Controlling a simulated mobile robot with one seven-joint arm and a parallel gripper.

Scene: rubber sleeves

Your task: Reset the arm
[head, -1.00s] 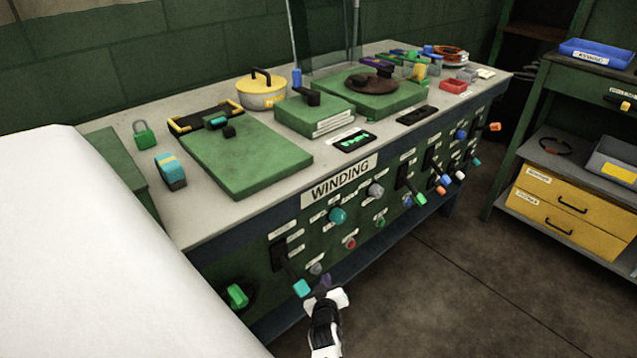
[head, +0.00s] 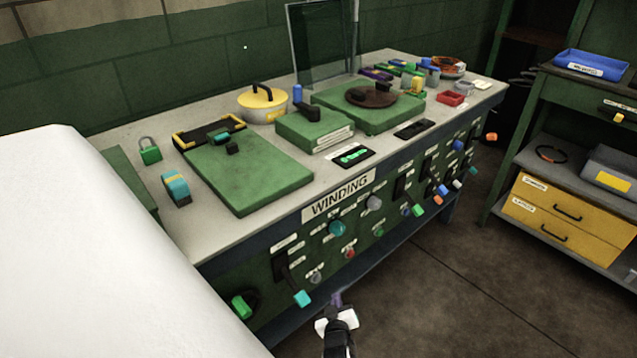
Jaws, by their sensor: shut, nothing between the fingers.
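My gripper (head: 336,303) shows at the bottom middle of the head view, low in front of the bench's control panel. Its fingers are shut, with nothing seen held. The cyan-tipped lever (head: 302,298) is just to the left of my gripper, with a visible gap between them. The WINDING bench (head: 240,235) stands behind, with knobs, buttons and levers on its front. The lower part of my arm is cut off by the frame's bottom edge.
A green knob (head: 243,305) is at the panel's left end. Green blocks, a yellow-lidded pot (head: 263,103) and a padlock (head: 149,151) stand on the bench. A shelf with yellow drawers (head: 560,215) is at the right. The floor (head: 440,300) between is clear.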

